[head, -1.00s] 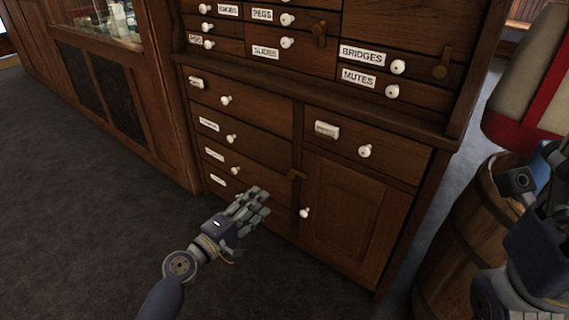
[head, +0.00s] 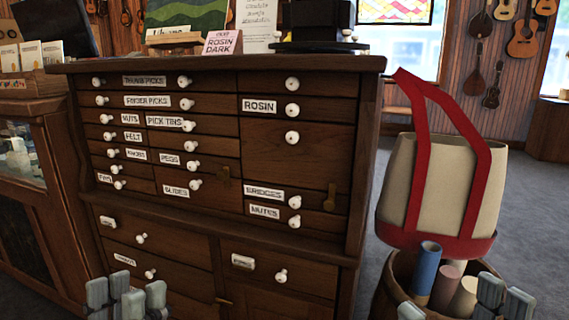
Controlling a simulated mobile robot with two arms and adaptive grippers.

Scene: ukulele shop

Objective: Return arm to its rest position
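My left gripper (head: 127,292) shows at the bottom left edge of the head view. Only its grey fingers are seen, pointing up and spread apart, with nothing visible between them. It is in front of the lower drawers of the dark wooden cabinet (head: 185,238). My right gripper (head: 489,294) shows at the bottom right. Its grey fingertips point up and stand apart in front of the barrel (head: 393,292), with nothing seen held. Both palms and arms are below the picture.
The cabinet has many labelled drawers with white knobs, all closed. A cream bag with red straps (head: 455,180) rests over the barrel, which holds rolled tubes (head: 425,270). A glass-fronted counter (head: 25,165) stands left. Dark floor (head: 535,215) is free at the right.

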